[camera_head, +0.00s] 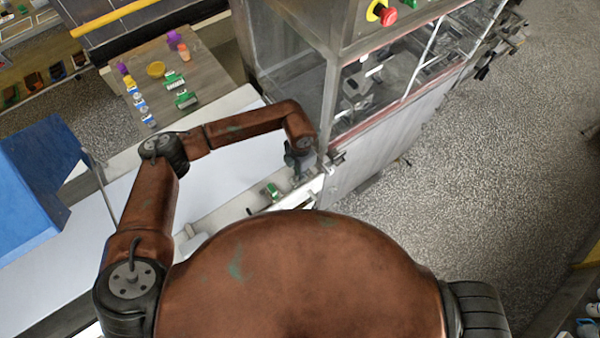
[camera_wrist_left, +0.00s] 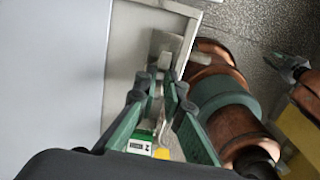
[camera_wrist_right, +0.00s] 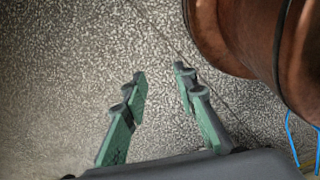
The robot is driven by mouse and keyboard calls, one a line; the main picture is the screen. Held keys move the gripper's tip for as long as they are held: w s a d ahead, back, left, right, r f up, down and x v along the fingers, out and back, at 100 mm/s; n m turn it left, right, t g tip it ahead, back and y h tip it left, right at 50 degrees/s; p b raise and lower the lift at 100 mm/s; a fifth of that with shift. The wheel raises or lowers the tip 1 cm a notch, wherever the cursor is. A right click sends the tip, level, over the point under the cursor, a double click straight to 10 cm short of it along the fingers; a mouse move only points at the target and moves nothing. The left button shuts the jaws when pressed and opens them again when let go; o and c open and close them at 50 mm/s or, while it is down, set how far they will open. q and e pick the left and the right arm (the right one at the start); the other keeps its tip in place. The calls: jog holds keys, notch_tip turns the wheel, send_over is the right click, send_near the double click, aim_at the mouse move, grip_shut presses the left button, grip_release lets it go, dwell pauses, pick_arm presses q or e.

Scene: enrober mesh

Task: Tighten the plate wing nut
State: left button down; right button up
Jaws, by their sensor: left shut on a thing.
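My left gripper (camera_head: 298,168) is low over the narrow metal ledge beside the machine. In the left wrist view its green fingers (camera_wrist_left: 163,88) are close together, shut on a small metal piece that I take for the plate wing nut; the fingers hide most of it. A metal plate (camera_wrist_left: 165,46) stands just beyond the fingertips, near the ledge's end. My right gripper (camera_wrist_right: 159,74) shows in the right wrist view, its fingers apart and empty above the speckled floor.
A small green item (camera_head: 272,190) lies on the ledge near the left gripper. The glazed machine (camera_head: 375,120) stands just right of it. A white belt surface (camera_head: 215,165) lies to the left, with a blue hood (camera_head: 45,185). A table (camera_head: 205,75) at the back holds several small items.

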pick_arm(q)
jog(key=c, duration=2)
grip_release()
jog(key=shift+f, duration=0.1)
jog(key=shift+c, duration=0.2)
notch_tip(320, 180, up, 12)
